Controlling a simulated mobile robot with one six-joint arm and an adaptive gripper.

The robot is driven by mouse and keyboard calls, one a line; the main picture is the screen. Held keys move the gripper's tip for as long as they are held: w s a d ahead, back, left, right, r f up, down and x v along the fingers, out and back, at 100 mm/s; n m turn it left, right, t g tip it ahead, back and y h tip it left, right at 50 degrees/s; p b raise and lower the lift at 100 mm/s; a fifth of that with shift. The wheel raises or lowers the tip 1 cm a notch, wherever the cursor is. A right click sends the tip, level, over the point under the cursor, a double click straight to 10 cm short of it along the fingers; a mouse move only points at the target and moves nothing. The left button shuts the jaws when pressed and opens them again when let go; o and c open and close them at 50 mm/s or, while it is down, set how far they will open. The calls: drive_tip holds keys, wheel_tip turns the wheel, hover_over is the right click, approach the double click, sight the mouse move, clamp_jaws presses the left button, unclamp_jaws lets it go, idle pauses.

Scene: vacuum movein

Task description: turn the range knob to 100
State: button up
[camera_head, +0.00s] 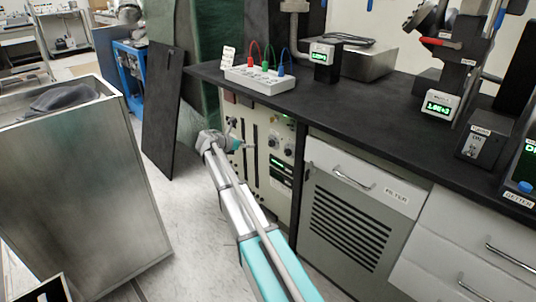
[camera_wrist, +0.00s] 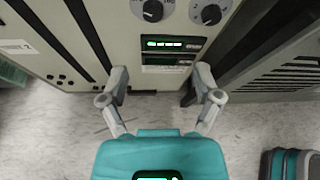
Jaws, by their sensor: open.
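Two dark knobs on pale round dials sit on the cream instrument panel below the bench. In the wrist view the left knob (camera_wrist: 152,10) and the right knob (camera_wrist: 211,14) are at the top edge; in the head view they are small, left (camera_head: 273,141) and right (camera_head: 288,151). I cannot read their labels, so I cannot tell which is the range knob. My gripper (camera_wrist: 161,72) is open and empty, its fingers spread below the knobs in the wrist view, apart from both. In the head view my gripper (camera_head: 232,130) is in front of the panel's left part.
A lit green display (camera_wrist: 174,43) sits under the knobs. A louvred filter cabinet (camera_head: 350,225) stands right of the panel. The black bench top (camera_head: 400,105) overhangs it, carrying a white box with cables (camera_head: 259,80). A large metal bin (camera_head: 85,190) stands left; floor between is clear.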

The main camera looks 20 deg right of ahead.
sight(270, 144)
drive_tip(key=shift+w+f+n, duration=0.25)
drive_tip(key=shift+w+n, duration=0.15)
drive_tip(key=shift+w, duration=0.1)
drive_tip(key=shift+d, duration=0.15)
drive_tip(key=b+x, duration=0.5)
drive_tip(key=x, duration=0.8)
drive_tip(key=shift+w+d, duration=0.15)
drive_tip(key=shift+d, duration=0.2)
